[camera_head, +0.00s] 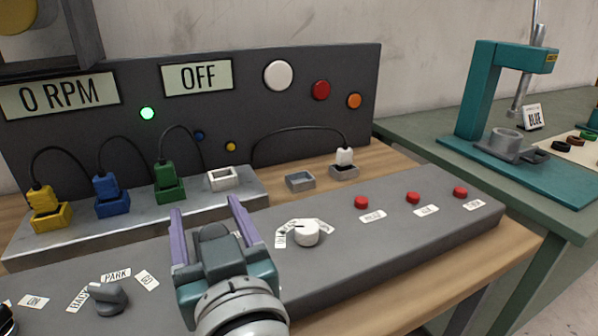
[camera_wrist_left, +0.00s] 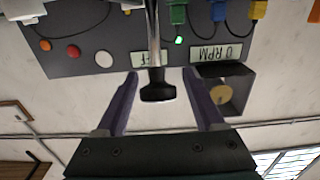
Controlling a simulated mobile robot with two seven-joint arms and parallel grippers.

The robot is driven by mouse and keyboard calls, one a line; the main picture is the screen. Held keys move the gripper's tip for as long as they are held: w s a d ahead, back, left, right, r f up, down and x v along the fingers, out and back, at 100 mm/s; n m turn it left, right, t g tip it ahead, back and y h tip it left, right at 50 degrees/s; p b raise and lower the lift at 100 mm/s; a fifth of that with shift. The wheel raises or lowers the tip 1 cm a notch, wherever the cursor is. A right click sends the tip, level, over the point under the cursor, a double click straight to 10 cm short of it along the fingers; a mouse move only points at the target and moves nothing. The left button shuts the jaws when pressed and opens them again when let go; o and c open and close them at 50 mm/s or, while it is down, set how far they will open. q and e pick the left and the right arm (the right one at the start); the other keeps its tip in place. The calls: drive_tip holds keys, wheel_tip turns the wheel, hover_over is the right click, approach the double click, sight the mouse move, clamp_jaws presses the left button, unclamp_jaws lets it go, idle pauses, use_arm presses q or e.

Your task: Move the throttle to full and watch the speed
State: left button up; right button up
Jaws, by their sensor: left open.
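A lever with a metal shaft and a black grip (camera_wrist_left: 157,88), seemingly the throttle, stands between the fingers of my left gripper (camera_wrist_left: 160,74) in the wrist view. In the head view its dark grip (camera_head: 213,236) shows between the purple fingers of my left gripper (camera_head: 207,207). The gripper is open, with gaps beside the grip. The gripper hides the lever's base and any marks there. The speed display (camera_head: 60,95) on the grey back panel reads 0 RPM. The display beside it (camera_head: 197,77) reads OFF. My right gripper is not in view.
The grey console (camera_head: 400,235) carries a white knob (camera_head: 306,233), a dark selector (camera_head: 110,298) and red buttons (camera_head: 412,198). Yellow, blue and green plugs (camera_head: 167,178) with cables stand behind. A green light (camera_head: 147,114) is lit. A teal press (camera_head: 482,95) stands at right.

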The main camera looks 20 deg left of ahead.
use_arm(q)
drive_tip(key=shift+w+a, duration=0.25)
drive_tip(key=shift+s+d, duration=0.1)
drive_tip(key=shift+c, duration=0.5)
clamp_jaws()
drive_tip(key=shift+f, duration=0.1)
idle(0.6)
